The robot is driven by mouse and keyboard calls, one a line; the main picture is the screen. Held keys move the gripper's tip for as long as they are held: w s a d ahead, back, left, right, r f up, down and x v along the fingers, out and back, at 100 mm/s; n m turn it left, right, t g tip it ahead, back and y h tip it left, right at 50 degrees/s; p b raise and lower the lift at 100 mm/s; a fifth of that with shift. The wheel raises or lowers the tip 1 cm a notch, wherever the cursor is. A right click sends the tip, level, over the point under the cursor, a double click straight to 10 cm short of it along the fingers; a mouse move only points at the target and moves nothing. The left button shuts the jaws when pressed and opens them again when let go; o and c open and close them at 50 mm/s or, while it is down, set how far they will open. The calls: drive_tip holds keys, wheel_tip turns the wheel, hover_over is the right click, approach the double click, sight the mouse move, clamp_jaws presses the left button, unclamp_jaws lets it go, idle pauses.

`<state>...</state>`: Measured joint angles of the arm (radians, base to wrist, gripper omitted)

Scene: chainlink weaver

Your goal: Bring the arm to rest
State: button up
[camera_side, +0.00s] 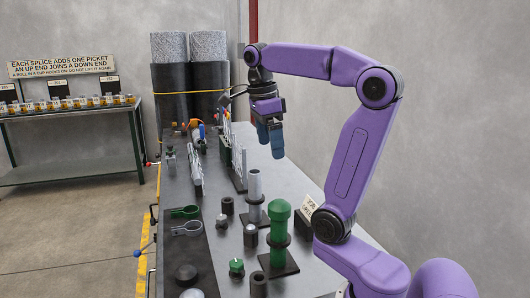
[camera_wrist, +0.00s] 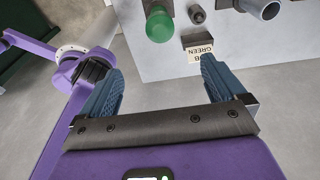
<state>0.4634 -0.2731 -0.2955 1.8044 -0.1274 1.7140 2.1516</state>
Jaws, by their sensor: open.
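My purple arm reaches up from the right of the side view and bends over the bench. My gripper (camera_side: 270,138) hangs from its wrist with blue fingers pointing down, in the air above the bench. In the wrist view the two blue fingers of my gripper (camera_wrist: 157,88) are spread apart with nothing between them. The fingers touch nothing that I can see.
The grey bench (camera_side: 300,180) carries a green post (camera_side: 280,225), a grey post (camera_side: 255,186), wire panels (camera_side: 238,160) and small dark cups. A job sign (camera_side: 309,206) stands near my arm. Mesh rolls (camera_side: 208,46) stand behind. A side table (camera_side: 70,112) is at left.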

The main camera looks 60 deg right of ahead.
drive_tip(key=s+a+f+n+t, duration=0.1)
drive_tip(key=a+f+n, duration=0.45)
drive_tip(key=n, duration=0.45)
drive_tip(key=s+a+f+n, duration=0.1)
drive_tip(key=a+f+n, duration=0.4)
drive_tip(key=n, duration=0.5)
drive_tip(key=s+a+f+n, duration=0.3)
drive_tip(key=s+n, duration=0.3)
drive_tip(key=n, duration=0.3)
drive_tip(key=s+a+f+n+y, duration=0.1)
drive_tip(key=s+a+f+n, duration=0.2)
drive_tip(key=s+n, duration=0.3)
drive_tip(key=f+n, duration=0.1)
drive_tip(key=n, duration=0.3)
drive_tip(key=shift+a+f+n+y, duration=0.3)
drive_tip(key=shift+a+f, duration=0.1)
